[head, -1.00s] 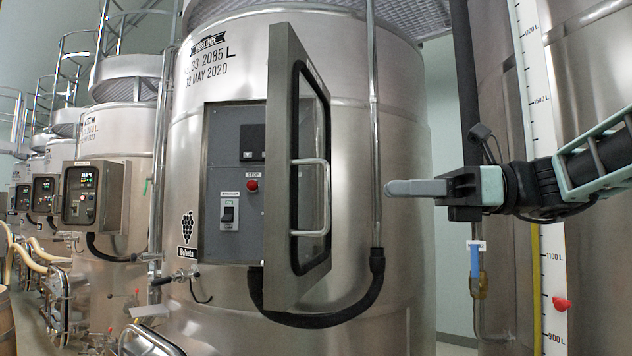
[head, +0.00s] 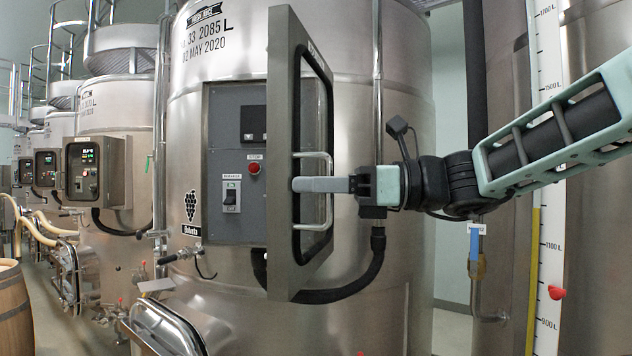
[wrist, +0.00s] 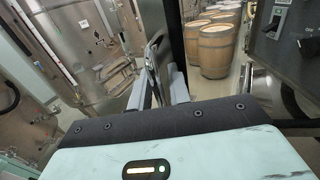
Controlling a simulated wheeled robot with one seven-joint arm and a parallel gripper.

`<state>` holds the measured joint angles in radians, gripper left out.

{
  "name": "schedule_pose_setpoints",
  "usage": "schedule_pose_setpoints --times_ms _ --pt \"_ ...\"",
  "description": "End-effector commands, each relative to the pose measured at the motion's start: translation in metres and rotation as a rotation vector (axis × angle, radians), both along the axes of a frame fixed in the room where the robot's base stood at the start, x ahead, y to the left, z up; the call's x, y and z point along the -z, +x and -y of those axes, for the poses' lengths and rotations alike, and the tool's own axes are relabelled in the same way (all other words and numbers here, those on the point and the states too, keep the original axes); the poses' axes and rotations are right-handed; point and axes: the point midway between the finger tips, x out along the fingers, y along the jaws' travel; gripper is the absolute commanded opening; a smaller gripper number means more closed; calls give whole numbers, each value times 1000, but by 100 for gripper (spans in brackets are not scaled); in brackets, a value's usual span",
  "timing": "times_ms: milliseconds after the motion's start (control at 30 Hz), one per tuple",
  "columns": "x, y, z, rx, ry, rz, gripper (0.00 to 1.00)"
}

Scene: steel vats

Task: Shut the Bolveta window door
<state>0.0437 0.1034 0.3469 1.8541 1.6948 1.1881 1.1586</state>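The Bolveta window door (head: 282,160), a steel frame around a dark pane, stands swung open from the grey control panel (head: 229,200) on the large steel vat. Its chrome handle (head: 328,208) is a U-shaped bar on the pane side. My gripper (head: 300,185) is level with the middle of this handle, its grey fingers overlapping it in the head view. In the wrist view, the handle (wrist: 153,55) stands between the two spread fingers of my gripper (wrist: 159,93). The fingers look apart, and I cannot tell whether either touches the bar.
A black hose (head: 350,291) loops below the door. A vertical pipe (head: 378,100) runs beside it. More vats with control boxes (head: 94,171) stand at the left. Wooden barrels (wrist: 215,50) stand beyond the handle in the wrist view.

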Motion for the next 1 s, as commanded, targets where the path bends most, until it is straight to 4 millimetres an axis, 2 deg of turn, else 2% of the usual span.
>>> schedule_pose_setpoints --times_ms 67,133,367,567,767,933,1000 --pt "0 0 0 0 0 0 19" --pt "0 0 0 0 0 0 0" --pt "0 0 -1 2 0 0 0" --pt "2 0 -14 40 1 0 0" --pt "4 3 -46 144 2 2 0" --pt "4 14 -86 275 3 -2 0" --pt "4 23 -102 276 3 -3 0"
